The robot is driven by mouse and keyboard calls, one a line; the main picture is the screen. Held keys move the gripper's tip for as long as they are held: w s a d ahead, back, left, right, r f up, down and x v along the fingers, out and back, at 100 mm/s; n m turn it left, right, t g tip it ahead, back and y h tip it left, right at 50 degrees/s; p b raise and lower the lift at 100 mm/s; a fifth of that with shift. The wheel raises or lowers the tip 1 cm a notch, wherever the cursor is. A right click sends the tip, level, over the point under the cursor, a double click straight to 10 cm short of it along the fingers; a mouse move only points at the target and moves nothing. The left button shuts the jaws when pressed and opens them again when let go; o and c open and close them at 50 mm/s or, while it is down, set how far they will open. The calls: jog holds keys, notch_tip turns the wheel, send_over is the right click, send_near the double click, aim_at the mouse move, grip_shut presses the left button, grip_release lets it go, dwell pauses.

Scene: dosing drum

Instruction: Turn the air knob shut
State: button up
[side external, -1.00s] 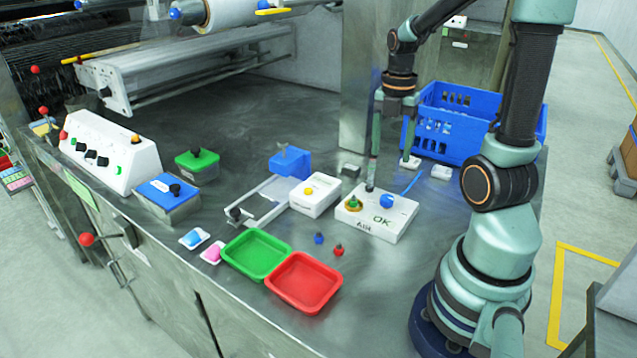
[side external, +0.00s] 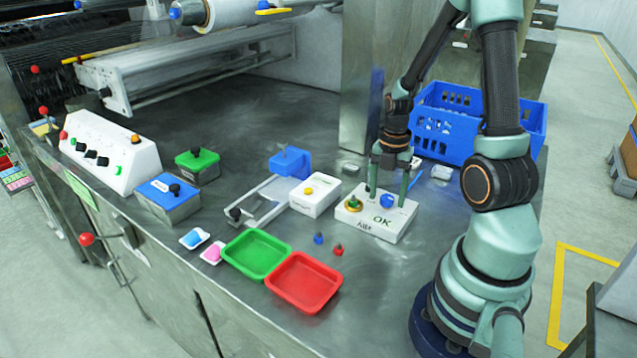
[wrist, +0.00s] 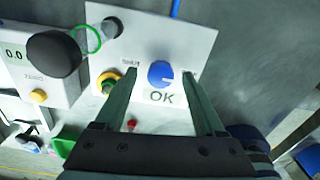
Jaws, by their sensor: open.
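The blue round knob (side external: 387,201) sits on top of a white box (side external: 374,228) with OK printed beside it and what looks like AIR on its front. In the wrist view the blue knob (wrist: 160,74) shows a pale notch pointing right. My gripper (side external: 388,190) is open above the box, pointing down. In the wrist view my gripper (wrist: 159,77) has one finger on each side of the knob, with gaps showing; I cannot tell whether the tips touch the box.
A yellow-and-green knob (wrist: 107,82) and a black post (wrist: 112,28) stand left of the blue knob on the same box. A white scale (side external: 315,196) is beside the box. A blue crate (side external: 470,118) stands behind. Green (side external: 257,276) and red (side external: 303,308) trays lie in front.

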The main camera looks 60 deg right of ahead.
grip_shut()
